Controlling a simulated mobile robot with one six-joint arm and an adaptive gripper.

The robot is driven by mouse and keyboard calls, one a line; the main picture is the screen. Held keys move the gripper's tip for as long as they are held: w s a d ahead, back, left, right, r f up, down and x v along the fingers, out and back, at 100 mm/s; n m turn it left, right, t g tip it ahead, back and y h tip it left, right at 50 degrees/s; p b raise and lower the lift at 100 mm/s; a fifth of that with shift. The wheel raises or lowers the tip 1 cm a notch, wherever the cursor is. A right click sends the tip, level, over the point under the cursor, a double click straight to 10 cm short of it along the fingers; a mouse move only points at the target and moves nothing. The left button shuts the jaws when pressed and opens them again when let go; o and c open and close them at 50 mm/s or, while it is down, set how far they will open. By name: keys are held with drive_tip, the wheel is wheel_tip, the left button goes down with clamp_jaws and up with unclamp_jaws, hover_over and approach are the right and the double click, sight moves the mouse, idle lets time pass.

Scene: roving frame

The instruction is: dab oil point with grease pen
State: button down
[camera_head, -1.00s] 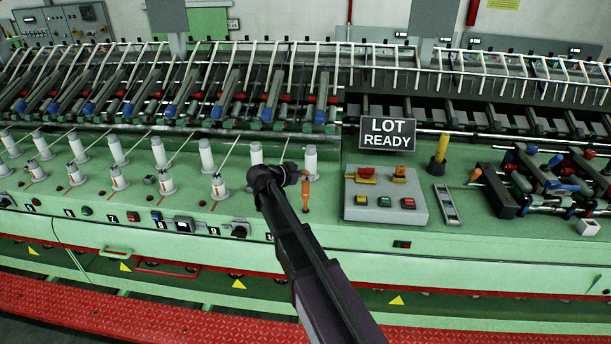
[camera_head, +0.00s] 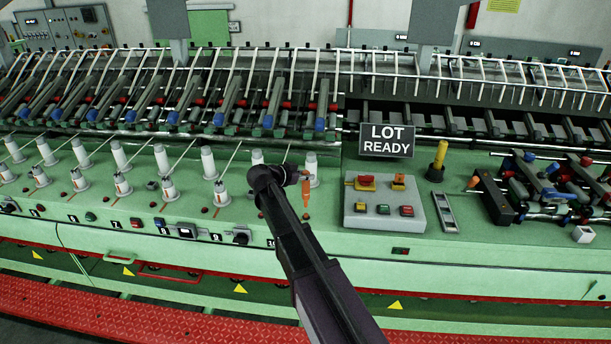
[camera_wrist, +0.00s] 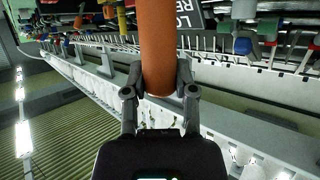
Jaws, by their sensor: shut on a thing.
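The grease pen (camera_head: 306,191) is an orange cylinder, upright over the green deck in the head view. My gripper (camera_head: 304,176) is shut on it near its upper part. In the wrist view the pen (camera_wrist: 157,45) stands between the two dark fingertips of my gripper (camera_wrist: 160,88). In the head view the pen is in front of the rightmost white bobbin (camera_head: 312,165), and I cannot tell whether its lower end touches anything. The oil point cannot be picked out with certainty; a small red spot (camera_head: 306,217) shows on the deck just below the pen.
Several white bobbins stand on the left deck. To the right are a grey button box (camera_head: 384,208), a LOT READY sign (camera_head: 387,140), a yellow post (camera_head: 438,160), a small metal tray (camera_head: 445,212) and a black box (camera_head: 492,198). Rollers and rods line the back.

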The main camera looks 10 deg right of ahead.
sight(303, 183)
drive_tip(key=shift+f, duration=0.15)
idle(0.4)
drive_tip(key=shift+f+b, duration=1.35)
drive_tip(key=shift+b, duration=0.25)
drive_tip(key=shift+f, duration=0.1)
idle(0.8)
drive_tip(key=shift+r+p, duration=1.6)
drive_tip(key=shift+r, duration=0.1)
drive_tip(key=shift+f, duration=0.2)
drive_tip(key=shift+f+b, duration=1.4)
drive_tip(key=shift+b, duration=0.2)
drive_tip(key=shift+f, duration=0.25)
drive_tip(key=shift+r, duration=0.1)
